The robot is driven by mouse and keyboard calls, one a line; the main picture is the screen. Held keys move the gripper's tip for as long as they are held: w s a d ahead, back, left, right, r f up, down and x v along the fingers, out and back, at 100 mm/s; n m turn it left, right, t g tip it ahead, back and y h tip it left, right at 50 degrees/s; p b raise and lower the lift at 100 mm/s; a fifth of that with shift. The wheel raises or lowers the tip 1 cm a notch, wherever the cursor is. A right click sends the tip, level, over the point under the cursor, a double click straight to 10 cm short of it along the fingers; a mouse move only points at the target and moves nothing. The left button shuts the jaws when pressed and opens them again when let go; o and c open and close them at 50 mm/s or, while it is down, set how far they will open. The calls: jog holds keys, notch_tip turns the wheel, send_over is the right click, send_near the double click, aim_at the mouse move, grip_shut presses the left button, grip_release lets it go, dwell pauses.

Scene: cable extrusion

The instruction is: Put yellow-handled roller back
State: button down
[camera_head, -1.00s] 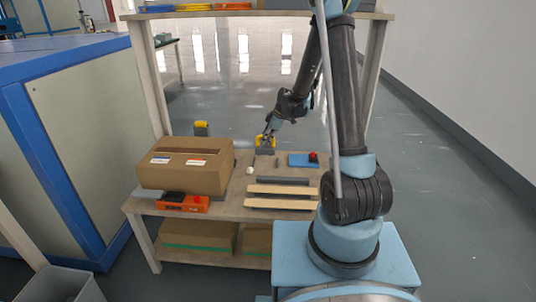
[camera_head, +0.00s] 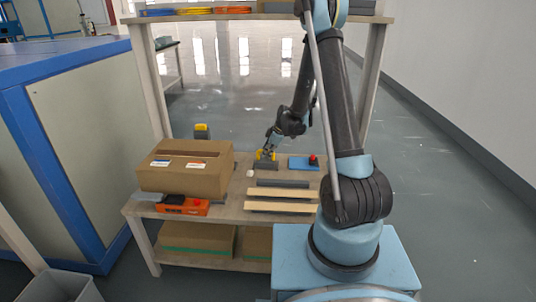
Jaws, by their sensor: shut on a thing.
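The yellow-handled roller (camera_head: 265,165) is at the back middle of the wooden bench top (camera_head: 228,209). It has a yellow upper part and a dark grey lower part. My gripper (camera_head: 268,148) comes down from above and is shut on its yellow part. The grey part is low, at or just above the bench top; I cannot tell whether it touches. The fingers hide some of the yellow part.
A cardboard box (camera_head: 185,177) stands to the left, with another yellow and grey item (camera_head: 201,131) behind it. A blue plate with a red knob (camera_head: 313,159) lies to the right. Wooden strips (camera_head: 280,206), a white round object (camera_head: 250,173) and an orange tool (camera_head: 182,206) are nearer.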

jog(key=shift+f, duration=0.15)
jog(key=shift+f, duration=0.45)
jog(key=c, duration=1.5)
grip_release()
jog(key=shift+c, duration=0.2)
